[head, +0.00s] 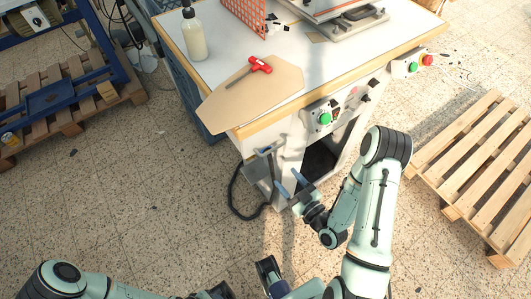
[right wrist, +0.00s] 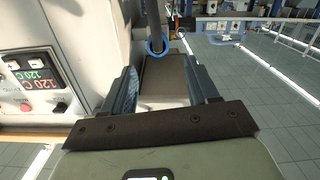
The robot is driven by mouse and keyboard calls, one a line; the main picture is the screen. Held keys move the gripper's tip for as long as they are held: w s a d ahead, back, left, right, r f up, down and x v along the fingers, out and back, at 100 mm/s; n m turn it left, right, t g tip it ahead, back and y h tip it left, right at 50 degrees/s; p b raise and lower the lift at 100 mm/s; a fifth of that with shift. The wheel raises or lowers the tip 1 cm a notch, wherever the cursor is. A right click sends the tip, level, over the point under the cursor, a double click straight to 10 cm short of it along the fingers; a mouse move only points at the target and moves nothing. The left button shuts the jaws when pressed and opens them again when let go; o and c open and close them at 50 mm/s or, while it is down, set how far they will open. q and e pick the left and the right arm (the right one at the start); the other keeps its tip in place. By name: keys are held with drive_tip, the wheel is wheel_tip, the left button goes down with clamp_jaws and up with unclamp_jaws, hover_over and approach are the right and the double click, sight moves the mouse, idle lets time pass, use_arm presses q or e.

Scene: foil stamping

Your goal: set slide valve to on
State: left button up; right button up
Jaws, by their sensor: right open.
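A small blue fitting (head: 265,150), which looks like the slide valve, sits at the near corner of the workbench, below its top. In the right wrist view a blue ring (right wrist: 155,47) on a dark upright part shows ahead, between the fingers; it seems to be the same fitting. My right gripper (head: 291,184) is open and empty, just below and to the right of the fitting, apart from it. Its two blue fingers also show in the right wrist view (right wrist: 163,85). I cannot tell the valve's setting. My left arm shows at the bottom left, its gripper not clearly visible.
The workbench (head: 222,72) carries a bottle (head: 193,35), a cardboard sheet (head: 255,98) and a red-handled tool (head: 259,65). A green button (head: 325,118) is on its front. A pallet (head: 480,165) lies on the right.

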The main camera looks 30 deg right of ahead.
drive_tip(key=w+b, duration=0.1)
drive_tip(key=w, duration=0.3)
drive_tip(key=w+b, duration=0.2)
drive_tip(key=w, duration=0.2)
drive_tip(key=w+r+b, duration=0.1)
drive_tip(key=w, duration=0.3)
drive_tip(key=shift+w+a+b, duration=0.15)
drive_tip(key=shift+a+b, duration=0.15)
drive_tip(key=shift+a, duration=0.05)
use_arm(q)
drive_tip(key=shift+t, duration=0.5)
drive_tip(key=shift+w+a+f, duration=0.1)
drive_tip(key=shift+w+f, duration=0.35)
drive_tip(key=shift+f, duration=0.25)
drive_tip(key=shift+w+d+f, duration=0.1)
drive_tip(key=shift+w+f, duration=0.3)
drive_tip(key=shift+f, duration=0.3)
drive_tip(key=shift+w+a+f, duration=0.1)
drive_tip(key=shift+w+f, duration=0.35)
drive_tip(key=shift+f, duration=0.25)
use_arm(e)
drive_tip(key=shift+w+f, duration=0.1)
drive_tip(key=shift+w, duration=0.65)
drive_tip(key=shift+c, duration=0.2)
clamp_jaws()
use_arm(q)
drive_tip(key=shift+w, duration=0.1)
